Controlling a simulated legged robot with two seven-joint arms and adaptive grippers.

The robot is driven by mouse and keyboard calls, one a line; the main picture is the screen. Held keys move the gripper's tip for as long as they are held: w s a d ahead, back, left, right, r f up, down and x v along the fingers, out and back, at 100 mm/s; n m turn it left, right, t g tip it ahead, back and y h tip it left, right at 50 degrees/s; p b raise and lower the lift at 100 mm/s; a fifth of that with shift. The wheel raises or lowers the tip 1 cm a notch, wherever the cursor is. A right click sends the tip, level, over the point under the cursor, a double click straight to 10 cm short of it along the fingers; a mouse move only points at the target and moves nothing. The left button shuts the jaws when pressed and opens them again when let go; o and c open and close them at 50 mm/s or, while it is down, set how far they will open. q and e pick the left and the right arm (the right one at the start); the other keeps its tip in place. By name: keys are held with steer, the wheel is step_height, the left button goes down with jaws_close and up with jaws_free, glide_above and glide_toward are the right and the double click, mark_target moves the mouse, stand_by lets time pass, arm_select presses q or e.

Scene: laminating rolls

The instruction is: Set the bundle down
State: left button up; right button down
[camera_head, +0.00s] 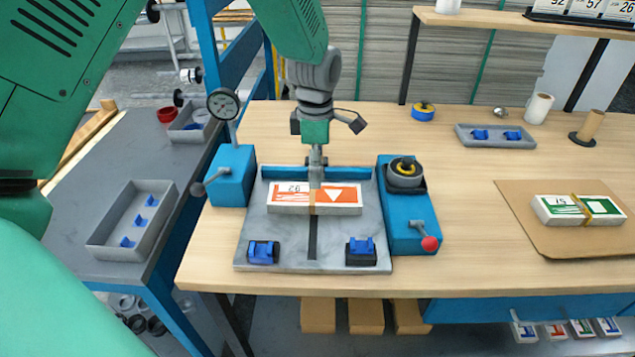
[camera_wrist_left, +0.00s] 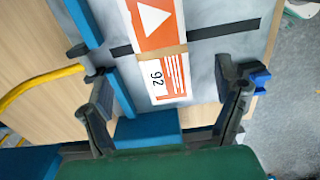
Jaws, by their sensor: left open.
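An orange-and-white bundle (camera_head: 340,197) with a tan band around its middle lies flat on the grey plate (camera_head: 275,235) of the press-like fixture, close in front of its blue back rail (camera_head: 345,173). The bundle also shows in the left wrist view (camera_wrist_left: 155,30). My left gripper (camera_head: 316,168) is over the bundle's middle in the head view. In the left wrist view it is open (camera_wrist_left: 155,65), with its fingers spread apart and the bundle's face beyond them. I cannot tell whether a finger touches the bundle. My right gripper is not in view.
A blue block with a dial gauge (camera_head: 222,104) stands left of the plate, and a blue unit with a red-knobbed lever (camera_head: 430,243) stands right. Blue clips (camera_head: 263,252) sit at the plate's front corners. A green-and-white bundle (camera_head: 556,208) lies on a brown mat (camera_head: 530,238).

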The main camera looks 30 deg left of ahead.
arm_select(q)
steer(key=shift+a+r, duration=0.1)
steer(key=shift+r, duration=1.65)
